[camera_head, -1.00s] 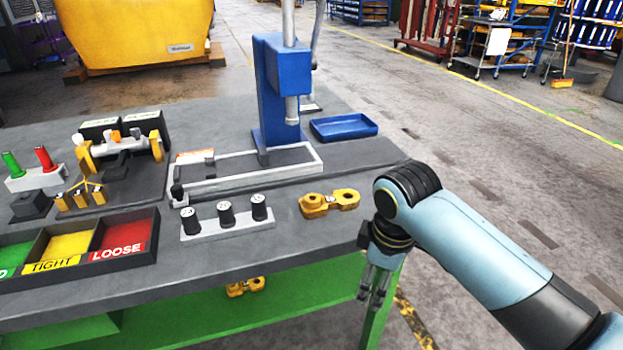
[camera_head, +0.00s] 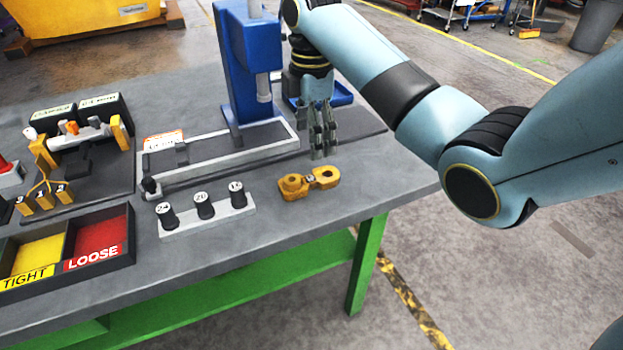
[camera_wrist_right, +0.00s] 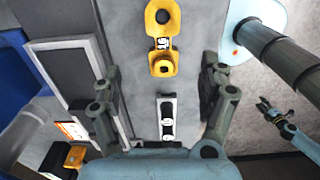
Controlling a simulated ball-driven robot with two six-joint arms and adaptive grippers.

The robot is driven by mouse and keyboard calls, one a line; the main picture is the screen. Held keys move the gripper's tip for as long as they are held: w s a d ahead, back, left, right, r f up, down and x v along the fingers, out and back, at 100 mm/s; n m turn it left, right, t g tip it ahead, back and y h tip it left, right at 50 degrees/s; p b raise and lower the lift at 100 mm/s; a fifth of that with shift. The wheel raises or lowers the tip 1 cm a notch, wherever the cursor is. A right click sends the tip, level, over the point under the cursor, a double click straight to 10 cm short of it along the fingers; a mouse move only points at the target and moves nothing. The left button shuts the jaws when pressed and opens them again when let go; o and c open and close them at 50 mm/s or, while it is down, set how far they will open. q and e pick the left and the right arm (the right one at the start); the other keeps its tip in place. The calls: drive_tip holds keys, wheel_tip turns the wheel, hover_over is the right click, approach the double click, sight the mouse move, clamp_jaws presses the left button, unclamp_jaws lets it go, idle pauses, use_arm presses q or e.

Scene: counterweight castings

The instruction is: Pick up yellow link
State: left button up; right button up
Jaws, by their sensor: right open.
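The yellow link (camera_head: 308,182) lies flat on the grey workbench near its front right edge, with a ring at each end and a small label in the middle. It also shows in the right wrist view (camera_wrist_right: 161,38), at the top centre, beyond the fingertips. My right gripper (camera_head: 324,150) points down above the bench, just behind the link in the head view. In the right wrist view its fingers (camera_wrist_right: 160,82) are spread apart with nothing between them. My left gripper is not in the head view; an arm with a small gripper shows at the right of the wrist view.
A white strip with several black numbered knobs (camera_head: 204,206) stands left of the link. The blue press (camera_head: 242,70) and blue tray (camera_head: 342,92) are behind. A bin marked TIGHT and LOOSE (camera_head: 130,238) is at the left. Bare bench lies around the link.

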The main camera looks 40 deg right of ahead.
hover_over(310, 179)
drive_tip(key=f, duration=0.5)
drive_tip(key=shift+w+d, duration=0.1)
drive_tip(key=shift+d, duration=0.2)
drive_tip(key=shift+a+f+p, duration=0.15)
drive_tip(key=shift+f+p, duration=0.05)
drive_tip(key=shift+f, duration=1.15)
drive_tip(key=shift+a+f+p, duration=0.1)
drive_tip(key=shift+f+p, duration=0.1)
drive_tip(key=shift+f, duration=1.1)
clamp_jaws()
drive_tip(key=shift+r, duration=0.1)
